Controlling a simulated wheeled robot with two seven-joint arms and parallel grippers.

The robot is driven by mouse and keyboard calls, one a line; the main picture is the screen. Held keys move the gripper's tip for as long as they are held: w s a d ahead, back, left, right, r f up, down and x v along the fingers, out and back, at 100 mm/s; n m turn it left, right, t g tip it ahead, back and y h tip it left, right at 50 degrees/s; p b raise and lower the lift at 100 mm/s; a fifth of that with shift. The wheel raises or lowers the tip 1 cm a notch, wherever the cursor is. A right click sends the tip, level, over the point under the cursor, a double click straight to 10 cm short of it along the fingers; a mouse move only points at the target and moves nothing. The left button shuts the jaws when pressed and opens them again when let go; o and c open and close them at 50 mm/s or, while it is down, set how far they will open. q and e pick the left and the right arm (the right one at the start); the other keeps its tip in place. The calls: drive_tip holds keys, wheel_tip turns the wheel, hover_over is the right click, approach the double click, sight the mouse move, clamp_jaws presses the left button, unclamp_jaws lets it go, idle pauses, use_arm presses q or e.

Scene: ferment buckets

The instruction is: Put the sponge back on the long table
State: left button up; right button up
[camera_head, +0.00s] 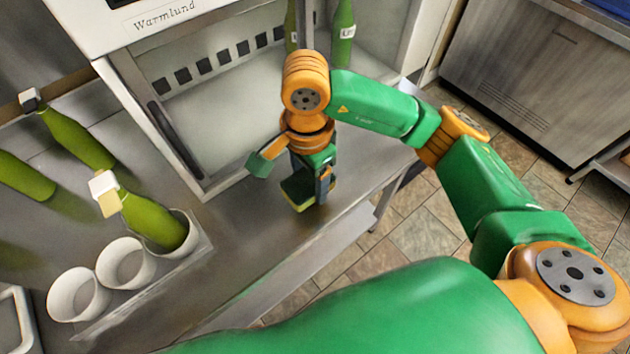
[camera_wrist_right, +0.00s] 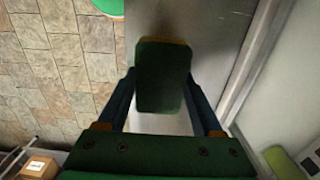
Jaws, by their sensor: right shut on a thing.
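The sponge (camera_head: 297,194), dark green with a yellow layer, is between the fingers of my right gripper (camera_head: 312,180). The gripper points down and is shut on it. In the right wrist view the sponge (camera_wrist_right: 163,75) sits between the two fingertips, over the metal surface near its edge. The long table (camera_head: 245,238) is a grey metal counter, and the sponge is over its right part, in front of the open white cabinet. I cannot tell whether the sponge touches the table. My left gripper is not in view.
The white cabinet (camera_head: 150,95) labelled Warmlund stands behind, with green bottles inside. At left, a holder carries white cups (camera_head: 78,296), one with a green bottle (camera_head: 152,220) leaning in it. The counter between holder and gripper is clear.

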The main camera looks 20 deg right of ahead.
sight(314, 186)
drive_tip(key=f, duration=0.1)
drive_tip(key=w+d+f+p, duration=0.1)
drive_tip(key=f, duration=0.1)
drive_tip(key=f+p, duration=0.1)
drive_tip(key=f, duration=0.1)
drive_tip(key=shift+w+d, duration=0.15)
drive_tip(key=shift+f, duration=0.4)
drive_tip(key=o, duration=1.3)
drive_tip(key=shift+r, duration=0.4)
wheel_tip(314, 186, up, 12)
drive_tip(key=shift+f+b, duration=0.2)
drive_tip(key=shift+b, duration=0.55)
